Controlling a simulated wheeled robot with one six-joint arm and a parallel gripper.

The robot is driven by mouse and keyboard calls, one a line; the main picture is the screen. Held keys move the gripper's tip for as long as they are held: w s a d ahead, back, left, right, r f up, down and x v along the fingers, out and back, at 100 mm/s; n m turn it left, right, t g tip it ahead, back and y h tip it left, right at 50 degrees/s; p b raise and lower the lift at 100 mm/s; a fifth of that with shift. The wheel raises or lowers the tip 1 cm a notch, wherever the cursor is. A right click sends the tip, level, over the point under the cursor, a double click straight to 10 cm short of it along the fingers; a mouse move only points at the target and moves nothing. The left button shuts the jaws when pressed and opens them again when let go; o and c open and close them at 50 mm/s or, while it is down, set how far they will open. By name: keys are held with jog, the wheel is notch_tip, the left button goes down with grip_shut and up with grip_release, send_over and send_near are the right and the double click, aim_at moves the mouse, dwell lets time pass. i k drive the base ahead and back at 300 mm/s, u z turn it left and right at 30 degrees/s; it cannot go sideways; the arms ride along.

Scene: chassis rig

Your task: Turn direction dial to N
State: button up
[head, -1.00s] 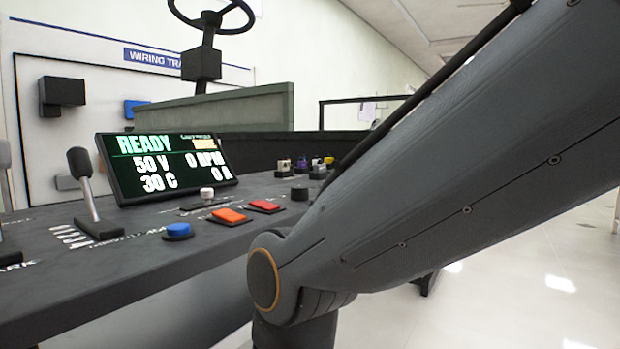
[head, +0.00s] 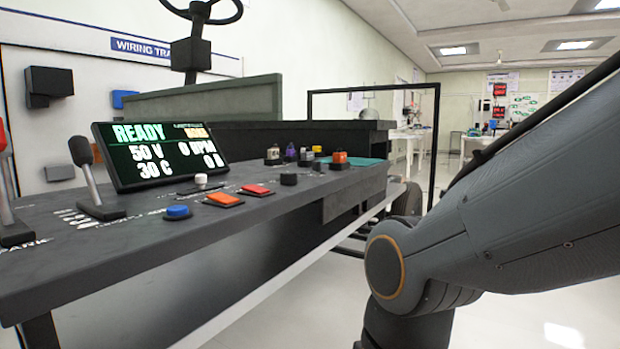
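The dark grey console (head: 130,257) carries several controls. A small black round knob (head: 289,179) stands near its front edge, right of the red button, and looks like a dial. No pointer or letter on it is readable, so I cannot tell its setting or whether it is the direction dial. My arm crosses the right side of the head view, apart from the console. My gripper is out of view.
A display (head: 160,155) reads READY. Blue (head: 177,212), orange (head: 223,199) and red (head: 256,190) buttons line the front. A black-knobbed lever (head: 90,178) stands left, a white knob (head: 200,181) behind the buttons. Small coloured parts, including an orange one (head: 340,158), sit at the far end.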

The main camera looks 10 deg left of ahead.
aim_at(287, 177)
jog(key=k, duration=0.3)
jog(key=u, duration=0.7)
